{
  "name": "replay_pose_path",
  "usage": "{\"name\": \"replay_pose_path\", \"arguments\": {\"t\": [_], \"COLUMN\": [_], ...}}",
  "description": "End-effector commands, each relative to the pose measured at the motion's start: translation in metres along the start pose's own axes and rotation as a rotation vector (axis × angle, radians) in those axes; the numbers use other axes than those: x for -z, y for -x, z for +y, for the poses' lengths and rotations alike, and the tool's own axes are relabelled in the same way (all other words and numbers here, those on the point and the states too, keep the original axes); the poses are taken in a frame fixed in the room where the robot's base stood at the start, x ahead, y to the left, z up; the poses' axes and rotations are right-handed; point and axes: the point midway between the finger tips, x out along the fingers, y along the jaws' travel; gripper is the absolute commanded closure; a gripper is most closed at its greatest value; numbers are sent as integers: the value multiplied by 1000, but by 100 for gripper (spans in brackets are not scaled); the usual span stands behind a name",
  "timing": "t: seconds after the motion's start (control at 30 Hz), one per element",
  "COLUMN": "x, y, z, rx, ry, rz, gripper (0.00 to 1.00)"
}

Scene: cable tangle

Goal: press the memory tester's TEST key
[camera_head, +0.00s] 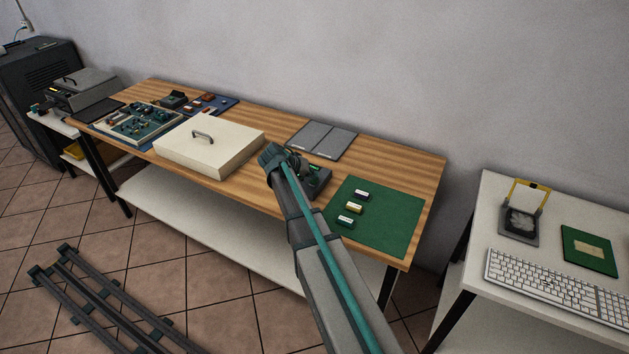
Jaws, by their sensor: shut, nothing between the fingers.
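A dark boxy device (318,180), which looks like the memory tester, sits on the wooden bench just left of the green mat. My arm covers its left side, and I cannot make out its TEST key. My gripper (297,164) is at the device's upper left, mostly hidden behind my own wrist. It is shut and empty. I cannot tell whether it touches the device. Three small labelled modules (353,207) lie in a row on the green mat (392,222).
A cream lidded box (218,166) stands left of my wrist, and flat grey panels (321,139) lie behind it. A parts tray (133,126) is at the bench's left end. A white table (488,229) with a keyboard (555,279) stands at right.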

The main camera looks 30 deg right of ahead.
Motion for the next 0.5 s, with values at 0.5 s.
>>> {"name": "replay_pose_path", "arguments": {"t": [0.5], "x": [6], "y": [9], "z": [6], "rx": [0], "ry": [-1], "rz": [1], "gripper": [100]}}
